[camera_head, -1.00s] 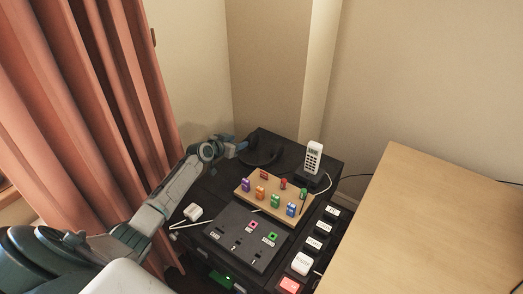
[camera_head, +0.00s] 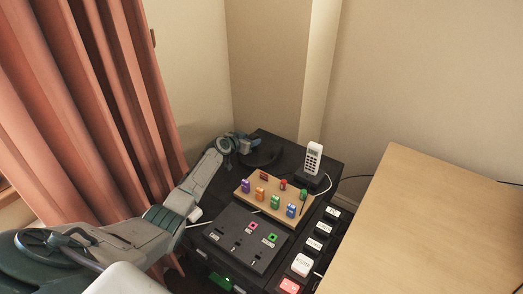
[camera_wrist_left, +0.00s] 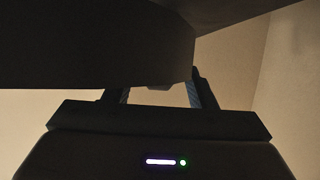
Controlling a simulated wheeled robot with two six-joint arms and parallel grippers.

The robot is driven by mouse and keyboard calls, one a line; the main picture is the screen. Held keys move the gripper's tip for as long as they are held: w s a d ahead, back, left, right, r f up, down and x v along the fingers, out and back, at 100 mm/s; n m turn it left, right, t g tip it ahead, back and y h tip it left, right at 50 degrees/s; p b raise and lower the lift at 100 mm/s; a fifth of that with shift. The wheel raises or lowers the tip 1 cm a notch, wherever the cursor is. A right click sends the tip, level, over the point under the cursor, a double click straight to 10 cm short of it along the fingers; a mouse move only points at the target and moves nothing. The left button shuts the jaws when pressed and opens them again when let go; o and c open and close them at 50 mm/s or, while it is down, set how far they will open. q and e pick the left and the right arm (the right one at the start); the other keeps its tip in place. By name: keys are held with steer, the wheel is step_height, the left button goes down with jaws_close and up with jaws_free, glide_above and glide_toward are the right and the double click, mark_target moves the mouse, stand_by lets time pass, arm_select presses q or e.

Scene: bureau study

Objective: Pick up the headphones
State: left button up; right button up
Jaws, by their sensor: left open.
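The dark headphones (camera_head: 264,157) sit at the back left of the black cabinet top, against a dark background, so their outline is hard to make out. My left gripper (camera_head: 254,143) is open at their upper left edge and covers part of them. In the left wrist view, the two fingers (camera_wrist_left: 160,92) stand apart, and a large dark shape (camera_wrist_left: 90,45), likely part of the headphones, fills the space just beyond and above them. I cannot tell whether the fingers touch it. My right gripper is not in view.
A wooden board with several coloured blocks (camera_head: 250,198) lies in front of the headphones. A white cordless phone (camera_head: 313,158) stands to the right. A dark switch panel (camera_head: 240,236) is nearer. A wooden desk (camera_head: 440,215) is at right, a pink curtain (camera_head: 90,110) at left.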

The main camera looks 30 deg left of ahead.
arm_select(q)
steer(key=shift+c, duration=0.4)
jaws_close()
steer(key=shift+r, duration=0.1)
